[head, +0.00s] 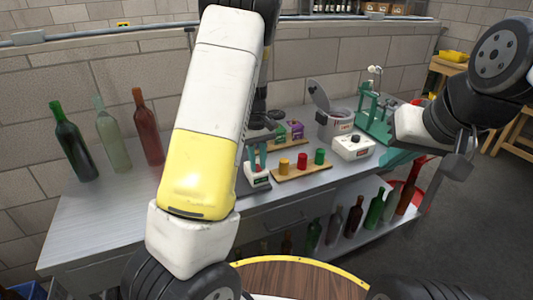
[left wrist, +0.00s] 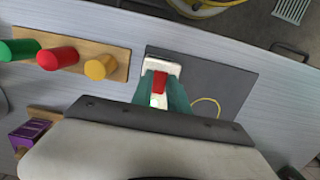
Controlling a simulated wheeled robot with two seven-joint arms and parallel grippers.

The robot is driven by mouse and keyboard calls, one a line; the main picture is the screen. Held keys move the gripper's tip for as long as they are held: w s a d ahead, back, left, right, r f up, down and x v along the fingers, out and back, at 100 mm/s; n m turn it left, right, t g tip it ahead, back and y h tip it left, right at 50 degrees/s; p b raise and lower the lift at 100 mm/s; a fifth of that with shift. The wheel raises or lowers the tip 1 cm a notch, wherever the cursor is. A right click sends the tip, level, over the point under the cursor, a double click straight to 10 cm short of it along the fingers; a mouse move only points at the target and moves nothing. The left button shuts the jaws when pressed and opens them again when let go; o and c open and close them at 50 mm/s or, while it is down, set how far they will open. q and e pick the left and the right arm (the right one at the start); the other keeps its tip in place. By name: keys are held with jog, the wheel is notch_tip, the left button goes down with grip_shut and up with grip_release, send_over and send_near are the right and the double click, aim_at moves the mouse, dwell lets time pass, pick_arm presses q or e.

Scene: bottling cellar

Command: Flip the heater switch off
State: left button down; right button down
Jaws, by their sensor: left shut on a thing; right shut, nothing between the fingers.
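The heater switch is a red rocker (left wrist: 160,82) on a small white box (left wrist: 160,66). In the left wrist view the teal fingers of my left gripper (left wrist: 161,98) come down on either side of the red rocker and are shut on it. In the head view the white box (head: 258,181) stands near the bench's front edge, and my left gripper (head: 257,160) is on top of it, partly hidden by my forearm. My right gripper (head: 392,160) is shut and empty, over the right part of the bench beside the green stand.
A wooden board (head: 300,172) with yellow, red and green knobs lies right of the switch box. Bottles (head: 148,130) stand at the left.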

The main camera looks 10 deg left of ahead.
pick_arm(q)
jog(key=shift+w+a+g+h, duration=0.2)
jog(key=shift+g+h, duration=0.3)
jog(key=shift+g, duration=0.3)
jog(key=shift+d, duration=0.1)
jog(key=c, duration=1.3)
grip_release()
jog(key=shift+r, duration=0.15)
jog(key=v, duration=0.7)
jog(key=shift+w+r, duration=0.1)
jog(key=shift+r, duration=0.15)
